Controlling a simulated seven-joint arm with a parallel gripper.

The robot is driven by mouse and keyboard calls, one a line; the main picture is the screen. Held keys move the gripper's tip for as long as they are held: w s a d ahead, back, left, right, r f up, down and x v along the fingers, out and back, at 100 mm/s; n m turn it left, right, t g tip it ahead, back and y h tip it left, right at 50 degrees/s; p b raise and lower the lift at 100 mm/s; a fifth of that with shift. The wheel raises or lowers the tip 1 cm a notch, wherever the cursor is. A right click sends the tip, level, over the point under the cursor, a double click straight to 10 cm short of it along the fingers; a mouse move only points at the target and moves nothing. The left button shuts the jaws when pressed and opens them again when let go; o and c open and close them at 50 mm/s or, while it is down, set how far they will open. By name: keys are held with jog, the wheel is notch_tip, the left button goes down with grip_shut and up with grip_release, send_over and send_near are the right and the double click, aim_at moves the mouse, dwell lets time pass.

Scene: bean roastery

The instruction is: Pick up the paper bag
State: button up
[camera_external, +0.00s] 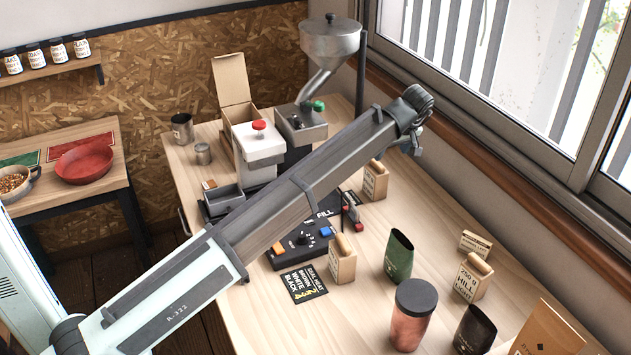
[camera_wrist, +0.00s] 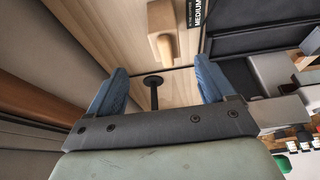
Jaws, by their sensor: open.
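The bag does not show in the wrist view.
The window ledge (camera_external: 500,165) borders the table.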

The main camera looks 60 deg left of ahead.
jog(key=w+d+r+m+t, duration=0.1)
jog(key=w+d+m, duration=0.1)
jog(key=d, duration=1.1)
jog(key=w+d+r+m, duration=0.1)
jog(key=w+d+r, duration=0.15)
jog(key=d, duration=1.15)
jog(key=n+g+h, duration=0.1)
jog(key=n+h, duration=0.3)
send_near(480, 261)
notch_tip(480, 261, down, 7)
jog(key=shift+w+d+f, duration=0.15)
jog(key=shift+f, duration=0.05)
jog(key=f, duration=0.4)
jog(key=shift+a, duration=0.4)
jog(key=shift+f, duration=0.6)
jog(key=c, duration=1.2)
